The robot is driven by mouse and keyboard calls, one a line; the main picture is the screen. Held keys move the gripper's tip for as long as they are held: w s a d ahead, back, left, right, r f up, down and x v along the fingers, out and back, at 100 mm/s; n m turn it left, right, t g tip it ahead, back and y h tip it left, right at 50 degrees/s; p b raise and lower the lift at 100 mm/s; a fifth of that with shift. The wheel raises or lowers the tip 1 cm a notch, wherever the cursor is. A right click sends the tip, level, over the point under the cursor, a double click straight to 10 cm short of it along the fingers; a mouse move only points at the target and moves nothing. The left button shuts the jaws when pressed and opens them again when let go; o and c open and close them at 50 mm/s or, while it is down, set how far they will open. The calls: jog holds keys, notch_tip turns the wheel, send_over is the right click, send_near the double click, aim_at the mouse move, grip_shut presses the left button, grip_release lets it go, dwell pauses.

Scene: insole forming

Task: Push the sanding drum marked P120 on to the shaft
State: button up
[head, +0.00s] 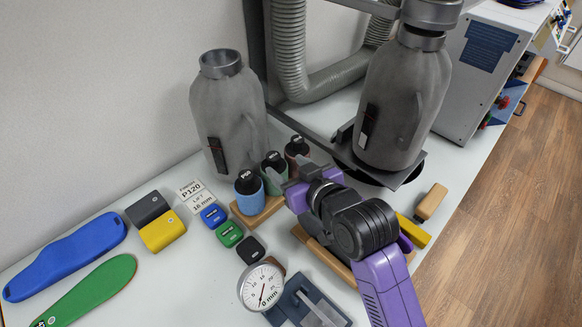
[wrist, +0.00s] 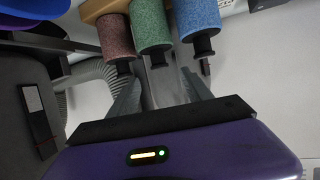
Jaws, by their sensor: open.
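A blue drum (head: 249,184), a green drum (head: 272,166) and a reddish-brown drum (head: 297,148) stand upright in a row, each with a black top bearing white marks. The blue one seems to read P60; I cannot surely read which is P120. The wrist view shows the red (wrist: 117,36), green (wrist: 151,25) and blue drum (wrist: 200,22) with black ends towards me. My gripper (wrist: 160,82) is open and empty, its fingers apart in front of the green drum's black end. In the head view my gripper (head: 283,180) is beside the green drum. I cannot make out the shaft.
A card (head: 191,192) reads P120, lift 18 mm. The drums stand on a wooden block (head: 262,214). Small blue, green and black blocks, a dial gauge (head: 262,286) and insoles (head: 70,255) lie at left and front.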

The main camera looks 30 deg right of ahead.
aim_at(273, 155)
jog(key=shift+p+x, duration=0.45)
jog(key=shift+x, duration=2.95)
grip_shut()
jog(key=shift+d+r, duration=0.1)
jog(key=shift+r, duration=0.1)
jog(key=shift+r+p, duration=2.1)
jog(key=shift+r, duration=0.05)
